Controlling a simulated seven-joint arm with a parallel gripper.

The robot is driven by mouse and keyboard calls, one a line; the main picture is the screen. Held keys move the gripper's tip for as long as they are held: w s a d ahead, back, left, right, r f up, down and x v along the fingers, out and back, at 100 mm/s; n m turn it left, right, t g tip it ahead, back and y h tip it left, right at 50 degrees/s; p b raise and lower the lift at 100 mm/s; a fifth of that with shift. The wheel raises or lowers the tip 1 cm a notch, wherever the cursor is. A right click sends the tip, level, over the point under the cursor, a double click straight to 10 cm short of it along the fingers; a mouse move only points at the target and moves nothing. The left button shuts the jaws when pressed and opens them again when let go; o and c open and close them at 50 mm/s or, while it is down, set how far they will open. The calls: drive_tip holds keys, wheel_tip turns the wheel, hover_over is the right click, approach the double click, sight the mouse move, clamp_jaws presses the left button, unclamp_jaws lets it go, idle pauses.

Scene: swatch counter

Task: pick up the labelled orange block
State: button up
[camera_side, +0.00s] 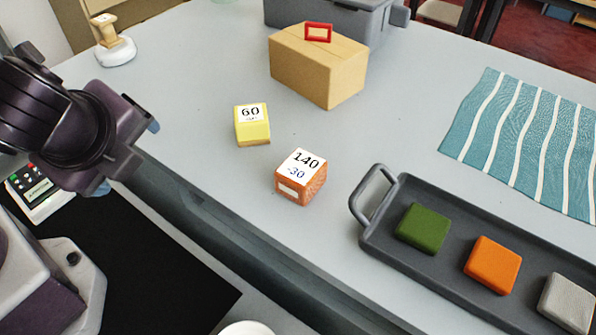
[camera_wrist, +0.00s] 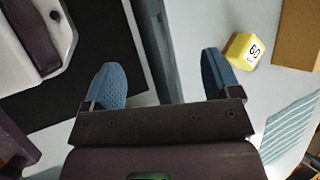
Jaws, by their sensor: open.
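The labelled orange block (camera_side: 301,178) sits on the grey counter in the side view, with a white label reading "140" and "-30" on top. It does not show in the wrist view. A yellow block (camera_side: 252,125) labelled "60" sits behind and left of it; the yellow block also shows in the wrist view (camera_wrist: 243,50). A plain orange block (camera_side: 492,265) without a label lies in the dark tray. My gripper (camera_side: 128,159) is at the left of the side view, apart from the blocks. Its two blue fingers (camera_wrist: 163,80) are spread with nothing between them in the wrist view.
The grey tray (camera_side: 378,240) at the lower right also holds a green block (camera_side: 423,228) and a grey block (camera_side: 567,303). A cardboard box (camera_side: 318,66) stands at the back. A striped teal cloth (camera_side: 522,140) lies at right. The counter around the labelled block is clear.

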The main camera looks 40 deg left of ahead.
drive_tip(key=w+d+f+m+t+h, duration=0.1)
drive_tip(key=d+f+m+t+h, duration=0.15)
drive_tip(key=d+m+t, duration=0.65)
drive_tip(key=m+h, duration=0.3)
drive_tip(key=m, duration=0.6)
approach(300, 167)
drive_tip(key=x, duration=1)
drive_tip(key=shift+w+f, duration=0.15)
drive_tip(key=c, duration=1)
drive_tip(key=shift+c, duration=0.2)
